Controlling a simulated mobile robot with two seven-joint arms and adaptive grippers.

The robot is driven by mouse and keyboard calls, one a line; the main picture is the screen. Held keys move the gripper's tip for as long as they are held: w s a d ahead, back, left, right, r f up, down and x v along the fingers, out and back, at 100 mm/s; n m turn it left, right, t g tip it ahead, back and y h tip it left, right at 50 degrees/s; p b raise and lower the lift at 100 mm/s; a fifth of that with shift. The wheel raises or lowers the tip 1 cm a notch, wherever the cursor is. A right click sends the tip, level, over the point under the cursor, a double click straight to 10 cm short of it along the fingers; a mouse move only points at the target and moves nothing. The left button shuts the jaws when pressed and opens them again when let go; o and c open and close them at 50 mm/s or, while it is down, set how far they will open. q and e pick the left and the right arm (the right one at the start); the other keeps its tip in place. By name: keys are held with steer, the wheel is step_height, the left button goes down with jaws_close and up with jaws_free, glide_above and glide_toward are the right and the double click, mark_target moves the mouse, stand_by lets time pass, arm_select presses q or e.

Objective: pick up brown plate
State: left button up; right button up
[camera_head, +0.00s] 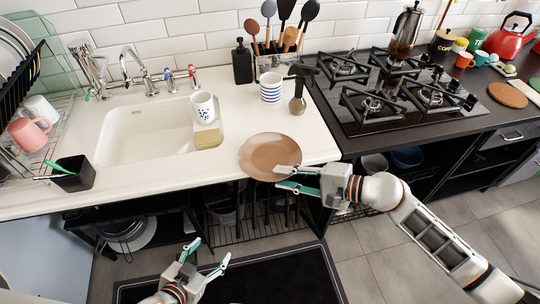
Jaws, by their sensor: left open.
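The brown plate (265,150) lies at the front edge of the white counter, its near rim reaching over the edge. My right gripper (277,177) is at the plate's near right rim. Its two fingers are apart; the upper one overlaps the plate in the picture and the lower one shows just below the rim. I cannot tell whether either finger touches the plate. My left gripper (210,251) is open and empty, low in front of the counter and away from the plate.
A sink (150,135) is left of the plate, with a sponge (208,138) and a patterned mug (203,107) at its right side. Striped bowls (270,88) and a dark-headed utensil (298,104) stand behind the plate. The gas hob (400,90) is to the right.

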steer(key=shift+a, duration=0.1)
jaws_close()
step_height(320, 180, up, 20)
steer(key=p, duration=0.2)
stand_by(0.5)
stand_by(0.5)
